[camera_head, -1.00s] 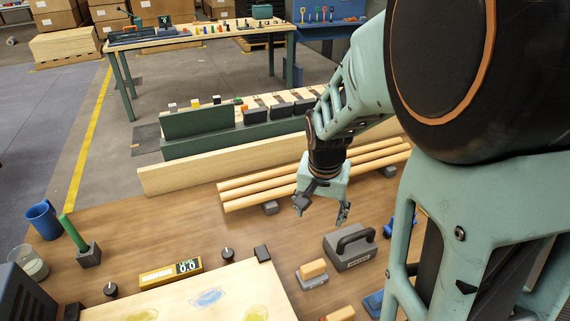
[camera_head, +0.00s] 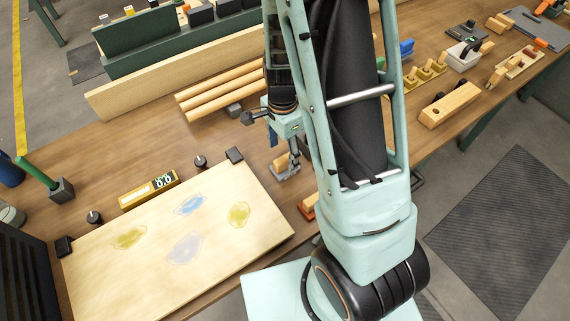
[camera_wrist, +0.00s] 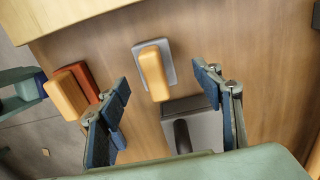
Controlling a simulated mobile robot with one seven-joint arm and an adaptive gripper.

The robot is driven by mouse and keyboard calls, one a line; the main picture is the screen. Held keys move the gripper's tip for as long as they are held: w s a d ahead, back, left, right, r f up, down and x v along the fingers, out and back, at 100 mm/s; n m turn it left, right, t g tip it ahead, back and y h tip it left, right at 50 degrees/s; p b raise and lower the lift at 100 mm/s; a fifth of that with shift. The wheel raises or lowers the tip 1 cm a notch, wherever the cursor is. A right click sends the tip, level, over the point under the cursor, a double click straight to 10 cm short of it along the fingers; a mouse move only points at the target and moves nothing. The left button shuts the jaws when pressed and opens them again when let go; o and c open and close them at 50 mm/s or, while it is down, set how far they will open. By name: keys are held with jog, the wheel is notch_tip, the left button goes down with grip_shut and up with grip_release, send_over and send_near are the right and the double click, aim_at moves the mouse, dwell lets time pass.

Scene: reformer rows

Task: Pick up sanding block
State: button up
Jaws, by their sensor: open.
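A sanding block with a wooden grip on a grey base (camera_wrist: 170,58) lies on the bench. In the head view its grey base (camera_head: 286,174) shows just below my gripper. A second, similar block with a wooden grip on a red-orange base (camera_wrist: 84,78) lies to the left in the wrist view; it also shows in the head view (camera_head: 308,208), partly hidden by my arm. My gripper (camera_wrist: 161,82) is open and empty. In the wrist view the grey-based block appears between and beyond its fingertips. In the head view my gripper (camera_head: 271,143) is above the bench.
A grey weight with a dark handle (camera_wrist: 205,130) lies close to the grey-based block. A pale board with coloured patches (camera_head: 110,270) lies to the left. Wooden dowels (camera_head: 215,98) lie behind my gripper.

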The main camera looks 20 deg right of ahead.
aim_at(285, 157)
jog(key=f, duration=0.3)
jog(key=shift+s+d+f, duration=0.25)
jog(key=shift+s+f, duration=0.05)
jog(key=shift+s, duration=0.1)
jog(key=shift+w+f, duration=0.1)
jog(key=shift+f, duration=0.55)
jog(key=c, duration=1.3)
jog(key=shift+r, duration=0.15)
